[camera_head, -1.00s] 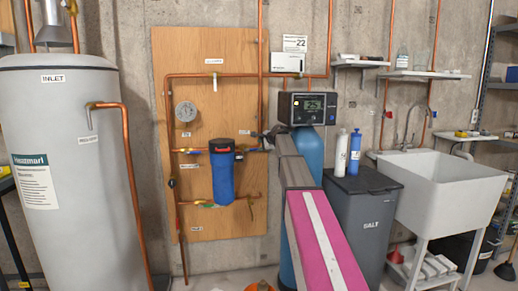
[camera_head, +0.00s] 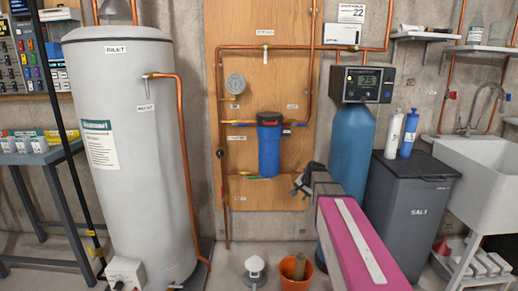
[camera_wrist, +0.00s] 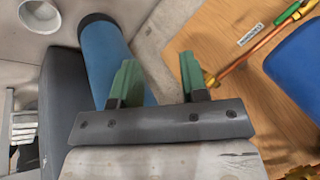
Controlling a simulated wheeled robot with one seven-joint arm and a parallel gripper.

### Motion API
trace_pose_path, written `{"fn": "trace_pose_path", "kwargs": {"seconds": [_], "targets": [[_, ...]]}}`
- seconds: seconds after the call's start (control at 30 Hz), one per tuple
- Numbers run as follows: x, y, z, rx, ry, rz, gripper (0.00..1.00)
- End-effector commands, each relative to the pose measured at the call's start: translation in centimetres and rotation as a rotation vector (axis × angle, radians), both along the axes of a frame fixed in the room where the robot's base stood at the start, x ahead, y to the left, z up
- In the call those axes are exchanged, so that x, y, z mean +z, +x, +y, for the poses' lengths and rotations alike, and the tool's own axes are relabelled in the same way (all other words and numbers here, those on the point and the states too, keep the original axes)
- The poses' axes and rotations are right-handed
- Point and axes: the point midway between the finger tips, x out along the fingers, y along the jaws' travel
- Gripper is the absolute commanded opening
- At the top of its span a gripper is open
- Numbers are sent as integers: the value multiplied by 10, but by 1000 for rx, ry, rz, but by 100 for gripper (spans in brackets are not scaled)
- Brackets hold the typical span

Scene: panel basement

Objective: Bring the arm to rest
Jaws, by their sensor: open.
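My gripper (camera_head: 301,184) is at the end of my pink and grey arm, in front of the lower right part of the wooden panel (camera_head: 284,60). In the wrist view my gripper (camera_wrist: 160,82) shows two green fingers set wide apart with nothing between them. The blue filter housing (camera_head: 269,150) is on the panel to the left of the gripper. The blue softener tank (camera_head: 349,148) stands just to the right of the gripper, partly behind my arm. It also shows in the wrist view (camera_wrist: 115,60), behind the left finger.
A grey water heater (camera_head: 135,160) stands at left, with a workbench (camera_head: 40,157) beyond it. A salt bin (camera_head: 408,205) with two bottles and a white sink (camera_head: 480,180) are at right. An orange bucket (camera_head: 296,272) and a white-topped item (camera_head: 255,270) are on the floor. Copper pipes cross the panel.

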Motion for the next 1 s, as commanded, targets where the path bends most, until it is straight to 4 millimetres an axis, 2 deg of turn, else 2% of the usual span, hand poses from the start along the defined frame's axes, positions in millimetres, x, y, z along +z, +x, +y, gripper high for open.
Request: {"fn": "trace_pose_path", "kwargs": {"seconds": [0.03, 0.2, 0.3, 0.43, 0.5, 0.6, 1.0], "targets": [[-21, -39, 5, 59, -45, 34, 40], [-74, -135, 13, 277, -193, 143, 40], [-96, -186, 14, 399, -263, 204, 40], [-113, -233, 14, 522, -326, 265, 40], [-119, -249, 13, 566, -347, 288, 40], [-123, -260, 12, 600, -362, 304, 40], [-123, -262, 12, 607, -366, 306, 40]]}}
